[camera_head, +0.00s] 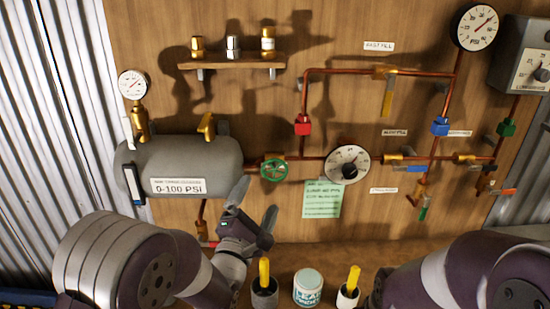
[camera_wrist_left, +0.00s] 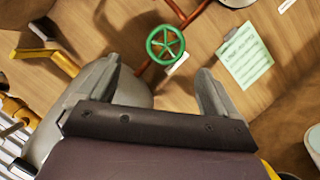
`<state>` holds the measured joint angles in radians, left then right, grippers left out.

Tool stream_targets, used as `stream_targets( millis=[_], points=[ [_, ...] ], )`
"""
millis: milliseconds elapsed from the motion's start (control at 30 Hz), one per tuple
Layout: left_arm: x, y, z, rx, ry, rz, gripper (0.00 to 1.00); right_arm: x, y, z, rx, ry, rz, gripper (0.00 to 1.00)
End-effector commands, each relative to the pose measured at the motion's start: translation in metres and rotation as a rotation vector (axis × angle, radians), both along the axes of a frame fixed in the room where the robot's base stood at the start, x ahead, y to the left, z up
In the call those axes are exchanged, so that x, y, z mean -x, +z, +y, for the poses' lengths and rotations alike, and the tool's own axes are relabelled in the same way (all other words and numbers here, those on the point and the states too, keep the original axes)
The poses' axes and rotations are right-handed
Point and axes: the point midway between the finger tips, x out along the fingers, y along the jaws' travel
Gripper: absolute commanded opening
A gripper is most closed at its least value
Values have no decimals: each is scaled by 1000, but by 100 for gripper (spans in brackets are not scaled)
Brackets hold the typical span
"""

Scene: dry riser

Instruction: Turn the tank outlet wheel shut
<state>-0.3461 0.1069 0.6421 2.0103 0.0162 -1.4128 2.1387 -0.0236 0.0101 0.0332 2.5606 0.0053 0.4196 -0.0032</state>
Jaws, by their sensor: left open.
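The tank outlet wheel is a small green handwheel (camera_head: 273,170) on the copper pipe just right of the grey tank (camera_head: 190,160). It also shows in the left wrist view as a spoked green wheel (camera_wrist_left: 165,45), above and between my fingers. My left gripper (camera_head: 254,213) is open and empty, below and a little left of the wheel, apart from it. In the left wrist view its two grey fingers (camera_wrist_left: 152,92) are spread wide. My right arm shows at the lower right of the head view, but its gripper is not visible.
Yellow-handled tools in cups (camera_head: 264,285) and a white tin (camera_head: 308,287) stand on the bench below. Bare board lies between gripper and wheel.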

Motion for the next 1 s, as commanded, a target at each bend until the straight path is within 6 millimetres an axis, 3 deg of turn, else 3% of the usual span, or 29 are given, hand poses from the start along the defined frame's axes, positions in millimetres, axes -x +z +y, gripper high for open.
stream_targets(
  millis=[200, 400, 600, 867, 900, 1000],
  points=[
    [-51, 18, -16, -4, 1, 2, 93, 0, 26, 0, 0, -1, 0, 43],
    [-86, 25, -28, -5, 2, 3, 93, 0, 39, 0, 0, 0, 0, 43],
    [-103, 26, -34, -6, 3, 3, 93, 0, 44, 0, 0, 0, 0, 43],
    [-105, 26, -34, -6, 3, 3, 93, 0, 43, 0, 0, 0, 0, 43],
    [-105, 26, -34, -6, 3, 3, 90, 0, 43, 0, 0, 0, 0, 43],
    [-105, 26, -34, -6, 3, 3, 58, 0, 43, 0, 0, 0, 0, 43]
  ],
)
